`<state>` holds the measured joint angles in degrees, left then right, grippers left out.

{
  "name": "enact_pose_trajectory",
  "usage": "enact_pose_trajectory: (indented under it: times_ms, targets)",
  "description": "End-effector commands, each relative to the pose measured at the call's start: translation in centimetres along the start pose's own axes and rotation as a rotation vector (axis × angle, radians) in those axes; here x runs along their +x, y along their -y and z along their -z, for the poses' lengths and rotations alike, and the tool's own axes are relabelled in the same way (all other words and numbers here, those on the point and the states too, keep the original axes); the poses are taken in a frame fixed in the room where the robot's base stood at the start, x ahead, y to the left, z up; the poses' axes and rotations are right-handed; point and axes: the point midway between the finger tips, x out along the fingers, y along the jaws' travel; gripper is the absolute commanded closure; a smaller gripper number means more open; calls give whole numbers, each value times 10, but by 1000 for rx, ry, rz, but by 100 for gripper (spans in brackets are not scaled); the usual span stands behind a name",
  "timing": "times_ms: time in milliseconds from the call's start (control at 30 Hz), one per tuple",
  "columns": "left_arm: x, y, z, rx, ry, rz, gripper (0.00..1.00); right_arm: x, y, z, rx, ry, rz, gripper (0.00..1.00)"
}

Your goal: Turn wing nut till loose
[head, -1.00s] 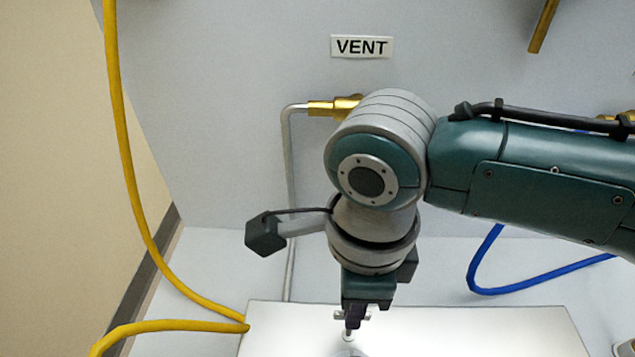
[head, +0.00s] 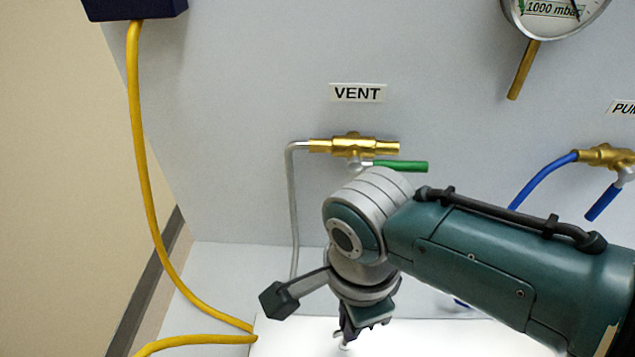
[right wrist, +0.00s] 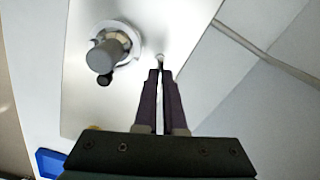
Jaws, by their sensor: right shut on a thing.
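My right gripper (head: 346,335) points down at the bottom of the head view, just over a bright white panel (head: 420,338). In the right wrist view its two dark fingers (right wrist: 159,76) are nearly together, shut on a small pale piece (right wrist: 160,58) at their tips, which I take for the wing nut. The fingers hide most of it, so its wings and its angle cannot be told. A grey cylinder in a ring (right wrist: 104,56) stands on the panel beside the fingertips. My left gripper is not in view.
On the back wall are a brass vent valve (head: 350,145) with a green lever, a VENT label (head: 357,92) and a gauge (head: 555,12). A yellow hose (head: 150,220) hangs at left. A blue hose (head: 540,182) is behind my right arm.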

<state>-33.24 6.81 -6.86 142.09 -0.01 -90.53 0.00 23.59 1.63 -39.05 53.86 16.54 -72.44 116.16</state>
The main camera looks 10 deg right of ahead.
Motion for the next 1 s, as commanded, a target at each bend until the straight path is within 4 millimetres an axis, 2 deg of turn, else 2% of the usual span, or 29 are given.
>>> enact_pose_trajectory:
  times_ms: [100,1000]
  targets:
    - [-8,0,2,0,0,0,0,-2,-1,-2,-110,2,-5,100]
    - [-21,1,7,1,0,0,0,-1,0,-2,-966,5,-2,100]
